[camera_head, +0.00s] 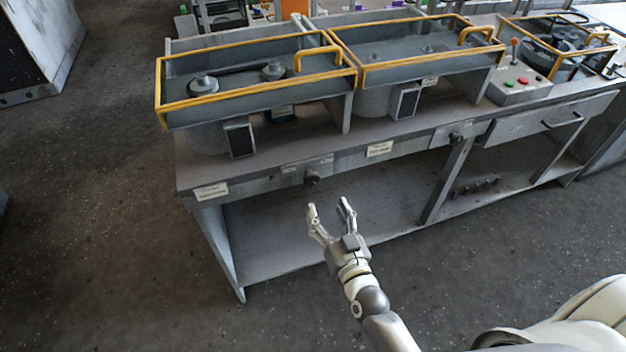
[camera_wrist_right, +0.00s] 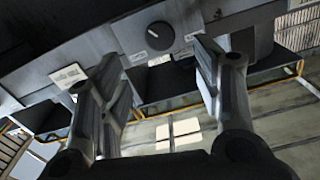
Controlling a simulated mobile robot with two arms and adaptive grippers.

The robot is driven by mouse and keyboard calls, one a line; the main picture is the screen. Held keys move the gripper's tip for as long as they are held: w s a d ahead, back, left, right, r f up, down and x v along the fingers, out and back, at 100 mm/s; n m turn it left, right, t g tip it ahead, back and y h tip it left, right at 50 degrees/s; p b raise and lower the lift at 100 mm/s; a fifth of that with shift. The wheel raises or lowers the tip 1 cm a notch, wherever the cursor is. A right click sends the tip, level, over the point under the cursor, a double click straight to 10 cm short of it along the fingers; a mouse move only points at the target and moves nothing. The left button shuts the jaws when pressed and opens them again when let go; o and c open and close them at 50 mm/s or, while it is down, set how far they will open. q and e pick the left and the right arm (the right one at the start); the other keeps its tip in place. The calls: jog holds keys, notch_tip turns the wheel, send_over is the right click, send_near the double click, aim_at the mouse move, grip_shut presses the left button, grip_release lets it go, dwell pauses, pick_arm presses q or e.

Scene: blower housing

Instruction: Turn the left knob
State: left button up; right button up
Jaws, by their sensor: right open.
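The left knob (camera_head: 311,178) is a small dark round knob on the front edge of the grey bench, near its left end. In the right wrist view the knob (camera_wrist_right: 159,36) shows as a dark disc with a pale mark, between and beyond my fingers. My right gripper (camera_head: 331,207) is open and empty, just below and in front of the knob, and does not appear to touch it. Its fingers also show in the right wrist view (camera_wrist_right: 160,80), spread to either side. A second knob (camera_head: 455,137) sits further right on the same front edge. My left gripper is not in view.
The grey bench (camera_head: 240,180) carries yellow-railed trays (camera_head: 255,98) above its top. White labels (camera_head: 212,191) sit along its front edge. An open lower shelf (camera_head: 300,240) lies under it. A box with a red joystick (camera_head: 518,88) and buttons stands at right. The floor in front is clear.

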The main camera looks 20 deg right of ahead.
aim_at(313, 181)
jog(key=w, duration=1)
jog(key=shift+w+a+p, duration=0.2)
jog(key=shift+w+p, duration=0.15)
jog(key=shift+p, duration=0.05)
jog(key=c, duration=1)
jog(key=shift+m, duration=0.3)
jog(key=m, duration=0.3)
jog(key=shift+f, duration=0.1)
jog(key=shift+m, duration=1.8)
